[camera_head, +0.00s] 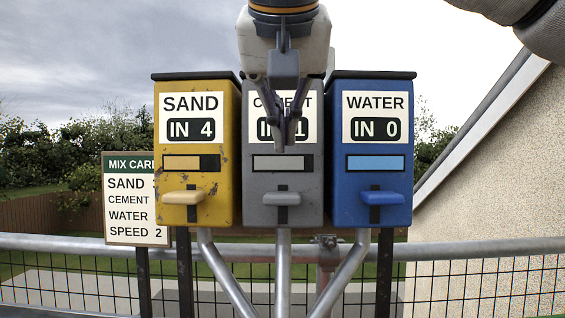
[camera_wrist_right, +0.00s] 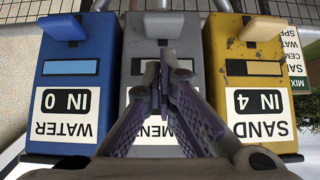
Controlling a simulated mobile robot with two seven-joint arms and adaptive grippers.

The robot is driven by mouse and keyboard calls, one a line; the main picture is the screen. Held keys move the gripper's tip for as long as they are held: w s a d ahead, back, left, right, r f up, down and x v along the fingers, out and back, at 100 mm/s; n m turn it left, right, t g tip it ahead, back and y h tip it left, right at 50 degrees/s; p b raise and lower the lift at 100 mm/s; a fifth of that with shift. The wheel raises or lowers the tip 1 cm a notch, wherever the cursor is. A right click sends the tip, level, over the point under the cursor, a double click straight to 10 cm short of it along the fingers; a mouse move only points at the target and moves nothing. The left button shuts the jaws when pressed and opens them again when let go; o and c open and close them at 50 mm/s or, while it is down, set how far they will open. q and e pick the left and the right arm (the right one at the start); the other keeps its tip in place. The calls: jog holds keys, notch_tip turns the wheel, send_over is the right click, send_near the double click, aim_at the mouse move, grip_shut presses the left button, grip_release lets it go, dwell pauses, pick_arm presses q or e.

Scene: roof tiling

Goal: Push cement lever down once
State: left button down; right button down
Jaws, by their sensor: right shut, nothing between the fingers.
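The grey cement dispenser (camera_head: 257,215) stands in the middle, between the sand and water dispensers. Its label is partly hidden by my gripper and its counter seems to read IN 1. Its grey lever (camera_head: 283,198) sticks out at the lower front, and it also shows in the right wrist view (camera_wrist_right: 155,26). My right gripper (camera_head: 281,148) is shut and empty in front of the cement label, above the lever and apart from it in the picture. In the right wrist view its fingertips (camera_wrist_right: 158,68) lie over the cement dispenser's front. My left gripper is not in view.
The yellow sand dispenser (camera_head: 220,205) reads IN 4, and the blue water dispenser (camera_head: 342,205) reads IN 0. A mix card (camera_head: 137,200) stands at left, partly hidden. A metal rail (camera_head: 480,247) with mesh runs behind, with a pebbled wall (camera_head: 500,170) at right.

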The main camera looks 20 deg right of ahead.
jog(key=shift+v, duration=1.4)
jog(key=shift+w, duration=0.15)
